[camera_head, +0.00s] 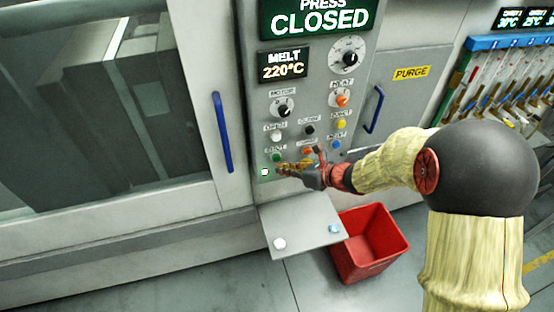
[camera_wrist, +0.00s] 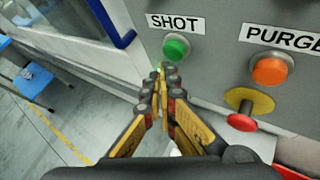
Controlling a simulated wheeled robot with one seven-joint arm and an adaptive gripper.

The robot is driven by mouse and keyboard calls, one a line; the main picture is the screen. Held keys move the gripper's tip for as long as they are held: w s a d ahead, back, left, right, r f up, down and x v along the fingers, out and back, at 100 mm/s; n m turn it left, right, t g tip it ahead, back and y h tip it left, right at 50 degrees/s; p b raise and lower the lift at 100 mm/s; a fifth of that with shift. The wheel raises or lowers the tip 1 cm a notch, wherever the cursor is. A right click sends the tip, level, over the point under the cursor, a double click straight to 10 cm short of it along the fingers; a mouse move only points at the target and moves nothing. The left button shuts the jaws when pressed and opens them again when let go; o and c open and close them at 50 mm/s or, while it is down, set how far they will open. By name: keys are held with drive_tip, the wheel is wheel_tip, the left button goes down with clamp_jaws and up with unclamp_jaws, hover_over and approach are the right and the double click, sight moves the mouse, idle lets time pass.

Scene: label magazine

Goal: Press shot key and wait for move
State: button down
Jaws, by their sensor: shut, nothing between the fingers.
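The shot key is a round green button (camera_wrist: 176,47) under a SHOT label on the grey control panel (camera_wrist: 215,75). In the head view a green button (camera_head: 276,157) shows at the panel's lower left. My gripper (camera_wrist: 165,72) is shut and empty, its fingertips just below the green button in the wrist view. The tips appear apart from the button, but I cannot tell the depth gap. In the head view my gripper (camera_head: 281,169) is at the panel's lower left. The displays read PRESS CLOSED (camera_head: 318,18) and MELT 220°C (camera_head: 284,66).
An orange PURGE button (camera_wrist: 270,69) and a red knob on a yellow disc (camera_wrist: 241,121) sit right of my gripper. A grey shelf (camera_head: 302,228) juts out below the panel, beside a red bin (camera_head: 371,243). A blue door handle (camera_head: 222,132) is at left.

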drive_tip(key=shift+w, duration=0.15)
idle(0.4)
drive_tip(key=shift+w+a, duration=0.15)
drive_tip(key=shift+w, duration=0.15)
drive_tip(key=shift+w+a, duration=0.1)
drive_tip(key=shift+w, duration=0.3)
idle(0.8)
drive_tip(key=shift+s, duration=0.1)
drive_tip(key=shift+s+d, duration=0.25)
drive_tip(key=shift+s, duration=0.5)
drive_tip(key=shift+s+d, duration=0.25)
drive_tip(key=shift+s, duration=0.55)
drive_tip(key=shift+s+d, duration=0.2)
drive_tip(key=shift+s, duration=0.6)
drive_tip(key=shift+s+d, duration=0.25)
drive_tip(key=shift+s, duration=0.55)
